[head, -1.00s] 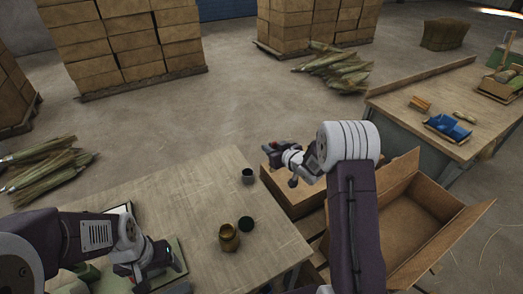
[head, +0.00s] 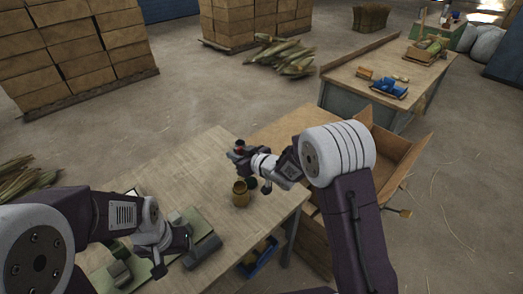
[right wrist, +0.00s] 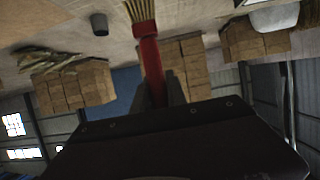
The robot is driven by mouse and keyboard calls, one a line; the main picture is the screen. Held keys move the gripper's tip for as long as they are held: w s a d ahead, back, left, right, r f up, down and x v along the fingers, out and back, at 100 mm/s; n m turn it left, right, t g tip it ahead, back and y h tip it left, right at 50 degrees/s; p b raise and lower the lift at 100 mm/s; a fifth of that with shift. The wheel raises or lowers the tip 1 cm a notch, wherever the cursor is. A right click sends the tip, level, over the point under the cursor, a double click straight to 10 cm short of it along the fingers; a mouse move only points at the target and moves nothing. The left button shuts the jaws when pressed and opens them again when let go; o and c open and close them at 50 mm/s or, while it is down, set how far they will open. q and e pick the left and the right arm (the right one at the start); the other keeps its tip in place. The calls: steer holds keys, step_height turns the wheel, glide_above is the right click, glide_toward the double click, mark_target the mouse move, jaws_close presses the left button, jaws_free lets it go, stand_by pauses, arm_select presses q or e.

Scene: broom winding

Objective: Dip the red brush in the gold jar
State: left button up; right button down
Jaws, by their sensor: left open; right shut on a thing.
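The gold jar (head: 240,194) stands upright on the near wooden table in the head view. My right gripper (head: 238,153) is above the table, slightly beyond the jar. It is shut on the red brush (right wrist: 151,68), whose handle shows between the fingers in the right wrist view, with straw-coloured bristles (right wrist: 138,11) at the picture's top edge. In the head view the brush is mostly hidden and too small to make out. The brush and gold jar look apart. My left gripper (head: 174,253) is open and low over the table's left part, by green items.
A dark jar (head: 250,183) stands just behind the gold jar, partly covered by my right gripper. A dark cup (right wrist: 99,24) shows in the right wrist view. An open cardboard box (head: 393,150) is right of the table. The table's far left part is clear.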

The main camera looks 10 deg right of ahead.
arm_select(q)
steer(key=f+b, duration=0.3)
steer(key=w+f+b, duration=0.1)
steer(key=f+b, duration=0.1)
steer(key=shift+d+f, duration=0.15)
steer(key=shift+d, duration=0.15)
arm_select(e)
steer(key=f, duration=0.3)
steer(key=a+f, duration=0.1)
steer(key=f, duration=0.2)
steer(key=shift+w+a+f, duration=0.15)
steer(key=shift+w, duration=0.05)
arm_select(q)
steer(key=shift+f+b, duration=0.45)
steer(key=shift+b, duration=0.05)
arm_select(e)
steer(key=shift+f, duration=0.65)
stand_by(0.7)
arm_select(q)
steer(key=shift+r, duration=0.1)
arm_select(e)
steer(key=shift+r, duration=0.1)
arm_select(q)
step_height(320, 180, up, 6)
steer(key=p, duration=0.6)
arm_select(e)
step_height(320, 180, up, 7)
